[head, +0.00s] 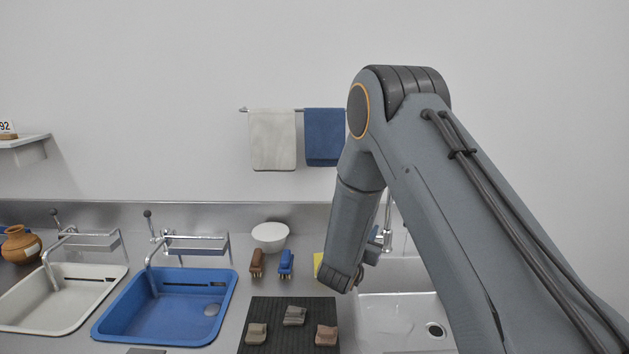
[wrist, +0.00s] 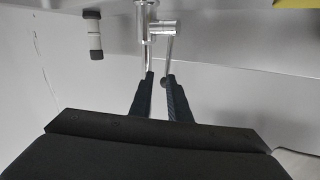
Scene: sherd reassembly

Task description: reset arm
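My arm reaches in from the right in the head view, its forearm bent down in front of the right-hand white sink. My gripper (wrist: 160,77) shows in the wrist view with its two dark fingers apart and nothing between them. A metal tap (wrist: 143,25) stands behind the fingertips; I cannot tell how near it is. In the head view the fingers are hidden behind the arm. Three sherds lie on a dark ribbed mat (head: 285,345): a tan one (head: 257,333), a grey one (head: 294,316) and a reddish one (head: 327,334).
A blue basin (head: 165,312) and a white basin (head: 60,295) are at the left. A white bowl (head: 270,236), a brown brush (head: 257,263) and a blue brush (head: 286,263) stand behind the mat. The white sink (head: 400,318) is partly behind my arm. Towels (head: 272,138) hang on the wall.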

